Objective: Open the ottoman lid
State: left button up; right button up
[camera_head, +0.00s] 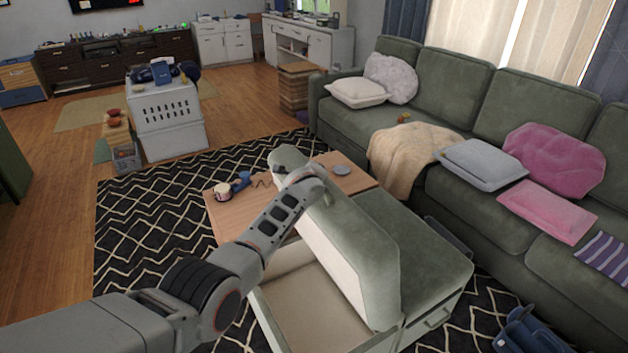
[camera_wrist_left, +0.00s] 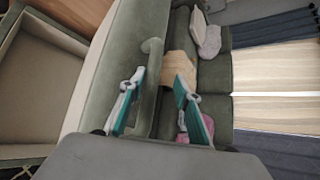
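The ottoman is a green upholstered box with its pale hollow inside (camera_head: 300,305) exposed at the front. Its green lid (camera_head: 360,240) stands raised and tilted steeply, with its pale underside facing the open box. A second green cushioned section (camera_head: 425,250) beside it lies flat. My left arm reaches across the raised lid in the head view, where its gripper is hidden. In the left wrist view, my left gripper (camera_wrist_left: 158,98) has its teal-padded fingers apart, close to the green lid (camera_wrist_left: 115,70). Whether they touch it is unclear. My right gripper is not in view.
A wooden-topped table (camera_head: 345,182) with a cup and small items adjoins the ottoman. A green sofa (camera_head: 480,90) with pillows and a blanket runs along the right. A blue bag (camera_head: 520,330) lies at lower right. The patterned rug (camera_head: 150,220) is clear at left.

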pick_arm(q)
notch_tip(320, 180, up, 8)
jog(key=shift+r, duration=0.2)
dwell(0.3)
jog(key=s+a+f+n, duration=0.4)
jog(key=s+f, duration=0.3)
jog(key=f, duration=0.2)
jog(key=s+a+f+n+g, duration=0.1)
jog(key=s+a+f+n, duration=0.2)
jog(key=s+f, duration=0.55)
jog(key=s+a+f+n, duration=0.4)
jog(key=s+f, duration=0.2)
jog(key=f, duration=0.5)
jog(key=s+a+f+n, duration=0.1)
jog(key=s+n, duration=0.2)
jog(key=s, duration=0.7)
jog(key=s+a+f+n+h, duration=0.1)
jog(key=s+a+f+n, duration=0.1)
jog(key=s, duration=0.9)
jog(key=s+a+f+n+g, duration=0.1)
jog(key=s+n, duration=0.4)
jog(key=s, duration=0.5)
jog(key=shift+s+a+f+h, duration=0.25)
jog(key=shift+s+a+h, duration=0.05)
jog(key=shift+a, duration=0.3)
